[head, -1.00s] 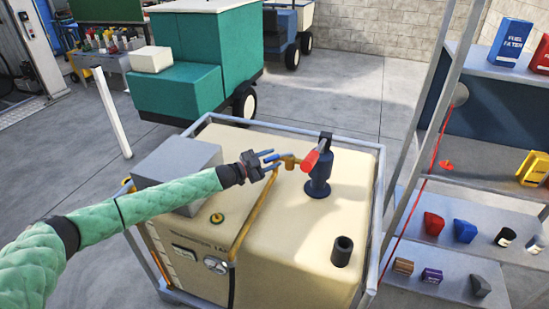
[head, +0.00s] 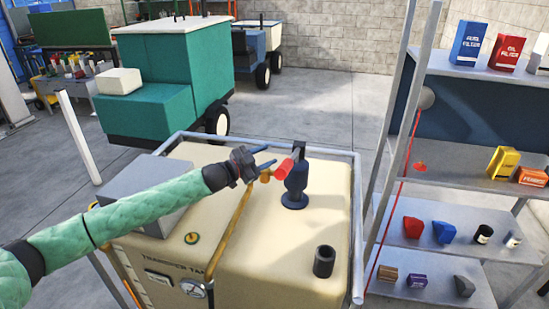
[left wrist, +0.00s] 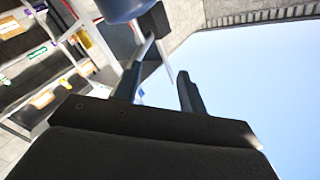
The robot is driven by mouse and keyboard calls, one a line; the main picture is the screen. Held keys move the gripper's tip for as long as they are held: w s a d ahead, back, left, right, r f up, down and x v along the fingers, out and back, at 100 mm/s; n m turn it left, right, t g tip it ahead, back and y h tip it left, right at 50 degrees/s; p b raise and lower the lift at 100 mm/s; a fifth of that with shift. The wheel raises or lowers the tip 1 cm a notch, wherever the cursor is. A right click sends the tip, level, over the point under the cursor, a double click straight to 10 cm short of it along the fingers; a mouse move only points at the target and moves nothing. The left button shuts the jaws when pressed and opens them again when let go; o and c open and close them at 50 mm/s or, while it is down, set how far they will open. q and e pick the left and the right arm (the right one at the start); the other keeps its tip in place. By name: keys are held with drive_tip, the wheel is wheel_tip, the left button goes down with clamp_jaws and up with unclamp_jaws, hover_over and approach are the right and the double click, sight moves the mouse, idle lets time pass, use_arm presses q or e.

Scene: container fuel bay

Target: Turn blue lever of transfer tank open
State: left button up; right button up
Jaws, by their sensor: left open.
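The beige transfer tank (head: 265,245) stands in the front middle of the head view, inside a grey frame. A navy pump (head: 295,185) with a red grip (head: 285,170) rises from its top. A brass pipe (head: 232,225) runs up to a brass fitting (head: 266,175) beside the pump. My left gripper (head: 268,156) is open above this fitting, its fingers pointing toward the pump. In the left wrist view its fingers (left wrist: 158,72) are apart. I cannot clearly tell the blue lever from the bluish fingers, nor whether anything touches. My right gripper is out of view.
A grey box (head: 150,185) sits at the tank's left, under my left arm. A black stub (head: 324,261) stands on its front right. A metal shelf (head: 445,250) with several items is on the right. A teal machine (head: 165,80) stands behind; open floor lies behind right.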

use_arm(q)
drive_tip(key=shift+s+d+r+b, duration=0.15)
drive_tip(key=shift+s+d+r, duration=0.15)
drive_tip(key=shift+d, duration=0.25)
drive_tip(key=shift+s+d+r+b, duration=0.15)
drive_tip(key=shift+d+r, duration=0.2)
drive_tip(key=shift+d, duration=0.2)
drive_tip(key=shift+s+d+r+b, duration=0.1)
drive_tip(key=shift+s+d+r, duration=0.2)
drive_tip(key=shift+d, duration=0.25)
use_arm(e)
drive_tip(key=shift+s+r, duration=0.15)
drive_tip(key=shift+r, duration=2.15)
